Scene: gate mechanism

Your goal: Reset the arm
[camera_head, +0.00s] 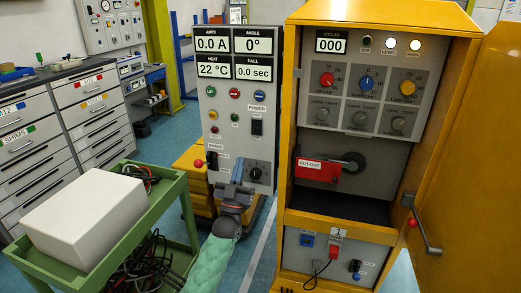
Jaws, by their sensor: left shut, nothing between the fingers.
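My left gripper (237,168) is shut and empty, pointing up in front of the lower part of a grey control panel (222,104). I cannot tell whether it touches the panel. The panel reads 0.0 A, angle 0°, 22 °C and fall 0.0 sec. It has coloured buttons, a black power switch (257,128), a red-tipped lever (201,163) left of my gripper, and a black dial (256,173) to its right. A yellow cabinet (288,110) stands open, its counter (331,42) at 000. Inside is a red cut-out arm (317,170), about level, by a dark round hub (353,162). My right gripper is out of view.
A green cart (88,262) with a white box (84,215) and cables stands at the left front. The cabinet door (470,170) hangs open at right, with a red-knobbed handle (423,232). Drawer units (95,105) stand behind left. Blue floor shows between.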

